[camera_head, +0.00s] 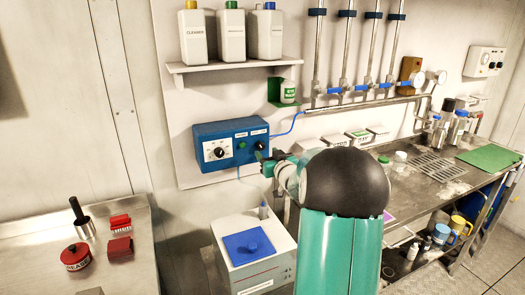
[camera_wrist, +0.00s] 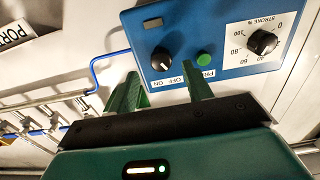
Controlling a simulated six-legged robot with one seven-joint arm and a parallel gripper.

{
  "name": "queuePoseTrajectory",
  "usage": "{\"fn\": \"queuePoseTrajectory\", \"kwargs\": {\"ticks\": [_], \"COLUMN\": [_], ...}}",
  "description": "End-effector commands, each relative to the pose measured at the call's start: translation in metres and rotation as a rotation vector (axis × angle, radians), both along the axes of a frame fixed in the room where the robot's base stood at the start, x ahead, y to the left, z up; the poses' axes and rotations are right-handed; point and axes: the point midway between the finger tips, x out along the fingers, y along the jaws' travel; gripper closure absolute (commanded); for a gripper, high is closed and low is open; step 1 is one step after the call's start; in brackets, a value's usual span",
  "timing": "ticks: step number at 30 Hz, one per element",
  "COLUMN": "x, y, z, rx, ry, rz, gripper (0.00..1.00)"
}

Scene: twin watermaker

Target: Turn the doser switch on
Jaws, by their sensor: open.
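The blue doser box (camera_head: 213,158) is on the wall panel and also shows, turned about, in the wrist view (camera_wrist: 190,25). Its black doser switch (camera_wrist: 161,59), with OFF and ON lettering beside it, is at the box's right end in the head view (camera_head: 260,145). I cannot tell which way the switch points. My gripper (camera_wrist: 160,72) is open and empty, its two green fingers spread in front of the box with the switch between their tips in the picture. In the head view my gripper (camera_head: 266,158) is just below the switch; contact cannot be told.
A green button (camera_wrist: 204,59) and a stroke dial (camera_wrist: 262,42) are beside the switch. A blue tube (camera_head: 292,124) leaves the box. A shelf with bottles (camera_head: 235,63) is above. A white tank with a blue lid (camera_head: 248,246) is below, and a steel bench (camera_head: 400,180) is at the right.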

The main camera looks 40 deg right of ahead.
Motion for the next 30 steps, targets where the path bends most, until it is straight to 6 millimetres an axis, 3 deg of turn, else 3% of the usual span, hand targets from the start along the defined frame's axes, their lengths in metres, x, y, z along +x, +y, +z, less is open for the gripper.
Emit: {"fn": "queuePoseTrajectory", "kwargs": {"ticks": [7,17,18,24,30], "x": [0.035,0.041,0.041,0.041,0.041], "y": [-0.008,-0.009,-0.009,-0.009,-0.009], "z": [0.000,0.000,0.000,0.000,0.000], "rx": [0.002,0.001,0.001,0.001,0.005], "ry": [-0.001,0.000,0.000,0.000,-0.001], "rz": [0.001,0.000,0.000,0.000,0.000], "gripper": [0.50,0.50,0.52,0.91,0.94]}}
